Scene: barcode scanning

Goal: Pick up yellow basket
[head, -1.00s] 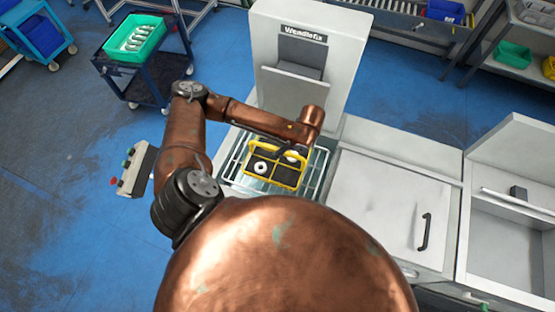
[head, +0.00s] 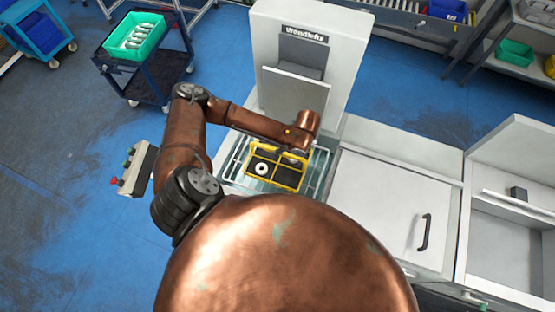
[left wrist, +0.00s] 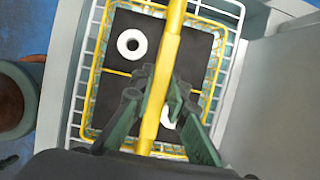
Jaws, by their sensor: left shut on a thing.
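The yellow basket (head: 277,183) sits on a white wire rack (head: 236,176) in the grey machine's open bay. It has dark compartments, and a white ring (head: 262,169) lies in one. In the left wrist view the basket's yellow handle (left wrist: 173,40) runs between the fingers of my left gripper (left wrist: 165,95), which is shut on it. A white ring (left wrist: 132,43) shows there too, and another white part is partly hidden behind the handle and fingers. In the head view the left gripper (head: 295,152) is mostly hidden under its own wrist. The right gripper is not in view.
The white machine column (head: 340,60) stands just behind the basket. A white cabinet lid (head: 385,200) with a black handle lies to the right. A control box (head: 138,168) is at the left. A cart with a green bin (head: 135,37) stands at the back left.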

